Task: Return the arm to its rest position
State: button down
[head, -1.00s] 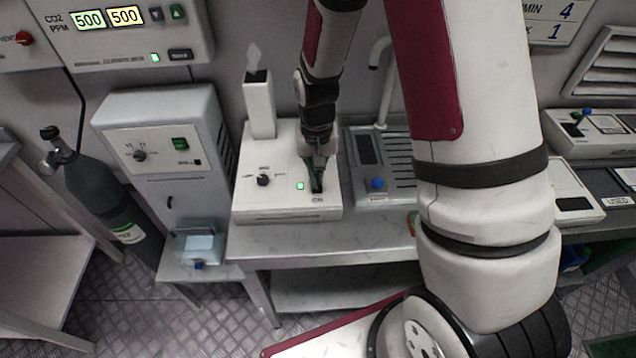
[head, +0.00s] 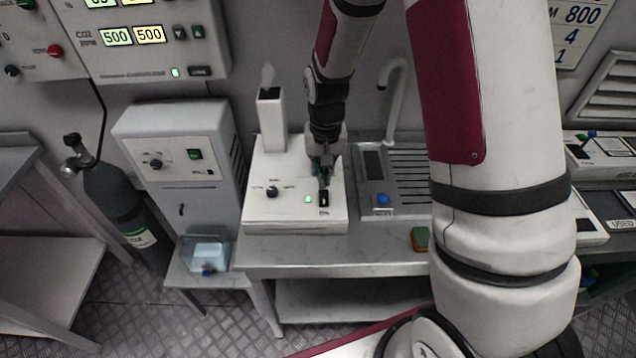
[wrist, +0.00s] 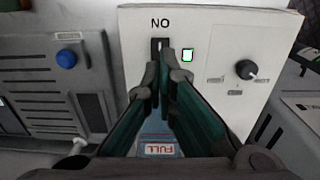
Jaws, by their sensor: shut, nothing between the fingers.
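My gripper (head: 323,166) is shut and empty. In the head view it hangs over the right part of a white device (head: 287,214) on the bench, just behind a black rocker switch beside a lit green lamp (head: 308,199). In the wrist view my gripper's closed fingertips (wrist: 160,82) are just below the black switch (wrist: 160,46). I cannot tell whether they touch the device. A label reading "FULL" (wrist: 160,149) shows between the fingers.
A grey sink unit (head: 405,209) with a blue knob and curved tap stands right of the device. A grey cabinet (head: 180,190), a gas cylinder (head: 122,208) and a clear box (head: 207,253) are at left. A sponge (head: 420,239) lies on the bench. My upper arm covers the right side.

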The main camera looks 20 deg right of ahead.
notch_tip(320, 180, up, 11)
jog(key=s+t, duration=0.1)
jog(key=s, duration=0.2)
jog(key=s+r+n+t, duration=0.3)
jog(key=s+r+t, duration=0.1)
jog(key=s+r, duration=1.3)
jog(key=shift+s+n, duration=0.3)
jog(key=shift+s, duration=0.5)
jog(key=shift+r, duration=0.1)
